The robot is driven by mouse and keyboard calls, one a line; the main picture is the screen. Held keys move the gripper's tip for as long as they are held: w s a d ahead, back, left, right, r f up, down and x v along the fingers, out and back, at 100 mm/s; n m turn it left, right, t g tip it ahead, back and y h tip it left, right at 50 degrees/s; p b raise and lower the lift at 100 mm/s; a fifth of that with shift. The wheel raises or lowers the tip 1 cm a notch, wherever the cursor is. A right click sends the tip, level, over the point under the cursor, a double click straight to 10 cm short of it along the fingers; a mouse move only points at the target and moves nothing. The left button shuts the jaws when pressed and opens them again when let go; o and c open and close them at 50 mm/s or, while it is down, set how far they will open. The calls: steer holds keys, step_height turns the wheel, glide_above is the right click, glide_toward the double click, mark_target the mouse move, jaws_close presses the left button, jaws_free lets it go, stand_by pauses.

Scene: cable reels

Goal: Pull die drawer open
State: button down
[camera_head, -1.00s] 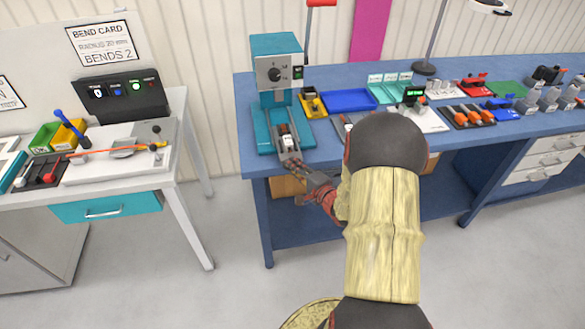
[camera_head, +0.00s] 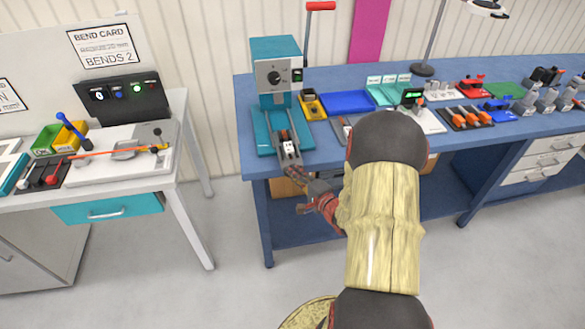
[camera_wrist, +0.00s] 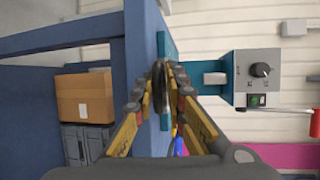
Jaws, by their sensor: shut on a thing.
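The teal crimping press (camera_head: 275,80) stands at the left end of the blue bench, with a red-knobbed lever raised above it. The grey die drawer (camera_head: 289,160) sticks out of its base toward the bench's front edge and carries white and dark die parts (camera_head: 289,146). My gripper (camera_head: 296,178) is at the drawer's front end, partly hidden by my arm. In the wrist view, my gripper (camera_wrist: 160,75) has its fingers closed on a narrow dark piece, which looks like the drawer's handle. The press also shows in the wrist view (camera_wrist: 258,75), turned sideways.
A cardboard box (camera_wrist: 85,97) sits under the bench. A white bending table (camera_head: 120,190) stands left, with floor between.

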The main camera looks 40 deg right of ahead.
steer(key=c, duration=2)
jaws_free()
steer(key=shift+s+a+f, duration=0.1)
steer(key=shift+f, duration=0.45)
steer(key=shift+o, duration=0.4)
steer(key=shift+r, duration=0.15)
steer(key=shift+r, duration=0.15)
steer(key=v, duration=1.1)
steer(key=shift+s, duration=0.4)
